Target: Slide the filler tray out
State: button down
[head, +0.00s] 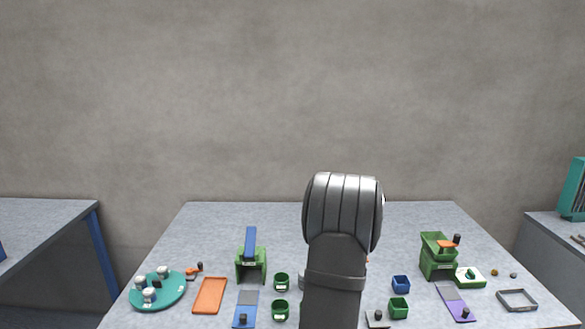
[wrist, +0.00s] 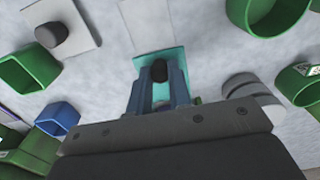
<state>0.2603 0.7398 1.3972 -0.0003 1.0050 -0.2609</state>
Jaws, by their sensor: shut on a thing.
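A teal tray (wrist: 181,58) with a pale grey section shows at the top middle of the wrist view. A dark knob (wrist: 159,69) stands on it. My gripper (wrist: 160,80) has its two blue fingers on either side of this knob and is shut on it. In the head view my own arm covers this spot, so the tray, the knob and the fingertips are hidden there. I take the teal tray to be the filler tray; no readable label confirms it.
Green cups (head: 281,282) and a blue cup (head: 401,283) stand near my arm. A green dispenser with a blue lever (head: 250,243) is at left, another green device (head: 437,257) at right. A teal round plate (head: 172,297) and orange tray (head: 210,295) lie left. The back of the table is clear.

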jog(key=shift+s, duration=4.05)
jog(key=c, duration=1.4)
grip_release()
jog(key=shift+r, duration=0.1)
notch_tip(320, 180, up, 7)
jog(key=shift+r, duration=0.2)
notch_tip(320, 180, down, 8)
jog(key=shift+r, duration=0.2)
jog(key=shift+w, duration=0.5)
